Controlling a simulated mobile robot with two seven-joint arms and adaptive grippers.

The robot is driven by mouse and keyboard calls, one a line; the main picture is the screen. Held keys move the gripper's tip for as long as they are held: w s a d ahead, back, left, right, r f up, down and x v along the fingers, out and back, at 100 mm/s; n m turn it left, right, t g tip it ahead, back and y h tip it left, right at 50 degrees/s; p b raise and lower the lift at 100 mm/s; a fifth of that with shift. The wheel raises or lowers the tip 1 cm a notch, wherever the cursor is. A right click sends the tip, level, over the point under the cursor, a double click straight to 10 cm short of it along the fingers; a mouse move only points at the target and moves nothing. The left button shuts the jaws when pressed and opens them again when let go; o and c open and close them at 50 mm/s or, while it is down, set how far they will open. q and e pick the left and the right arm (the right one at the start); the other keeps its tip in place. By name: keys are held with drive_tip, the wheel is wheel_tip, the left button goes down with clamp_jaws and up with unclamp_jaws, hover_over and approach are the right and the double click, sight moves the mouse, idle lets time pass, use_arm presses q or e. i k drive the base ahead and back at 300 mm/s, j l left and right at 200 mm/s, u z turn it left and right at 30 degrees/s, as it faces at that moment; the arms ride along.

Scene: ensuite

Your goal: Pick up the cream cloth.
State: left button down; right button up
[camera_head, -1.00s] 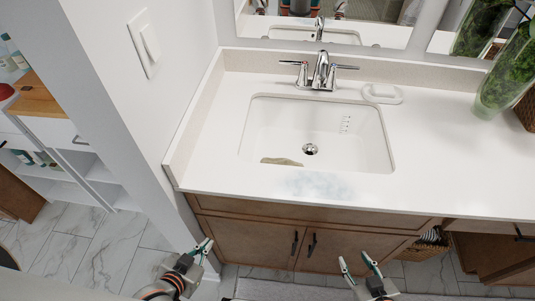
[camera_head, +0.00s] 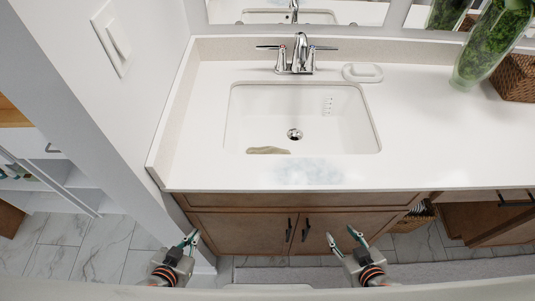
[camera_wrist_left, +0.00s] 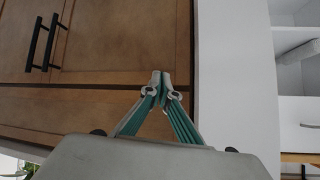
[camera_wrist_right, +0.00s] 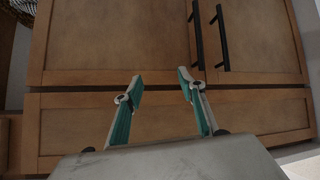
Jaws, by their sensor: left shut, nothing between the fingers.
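The cream cloth (camera_head: 268,150) lies crumpled in the sink basin, against its front wall on the left; part of it is hidden by the basin's front edge. My left gripper (camera_head: 190,238) is below the counter in front of the cabinet, far from the cloth. In the left wrist view its fingertips (camera_wrist_left: 161,78) meet with nothing between them. My right gripper (camera_head: 342,236) is also low in front of the cabinet. Its fingers stand apart and empty in the right wrist view (camera_wrist_right: 160,82). Neither wrist view shows the cloth.
The white sink (camera_head: 345,125) is set in a white counter (camera_head: 420,140), with a chrome faucet (camera_head: 296,58) behind it. A bluish-white smear (camera_head: 308,173) marks the front counter. A soap dish (camera_head: 362,72) and a green vase (camera_head: 490,45) stand right. A wall (camera_head: 130,100) bounds the left.

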sight(266, 149)
drive_tip(key=k+l+u, duration=0.25)
drive_tip(key=k, duration=0.2)
drive_tip(key=k+u, duration=0.3)
drive_tip(key=k, duration=0.2)
